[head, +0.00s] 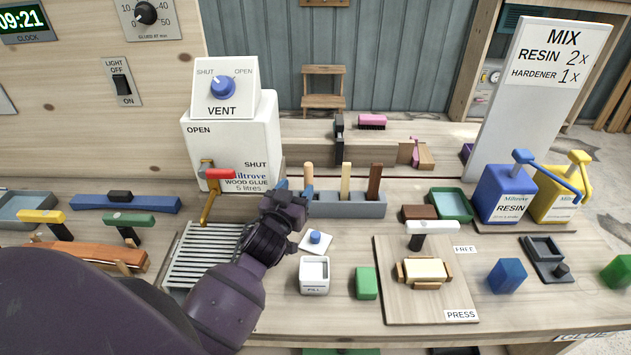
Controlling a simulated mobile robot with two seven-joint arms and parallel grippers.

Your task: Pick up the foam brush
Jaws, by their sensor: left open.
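A grey rack (366,211) on the bench holds three upright handled tools. They are a peach rounded handle (309,171) at the left, a pale flat handle (345,180) in the middle and a dark brown handle (374,182) at the right. Their lower ends are hidden in the rack, so I cannot tell for sure which is the foam brush. My left gripper (296,187) is open at the rack's left end, its blue fingertips close to the peach handle. I see nothing held in it. It hides part of the rack. My right gripper is not in view.
The white glue box (262,140) with a red-handled tap (219,174) stands left of the rack. A slatted grate (198,262), a white pot (314,275), a green block (366,283) and a press board (393,300) lie in front. Resin (505,190) and hardener (556,196) containers stand right.

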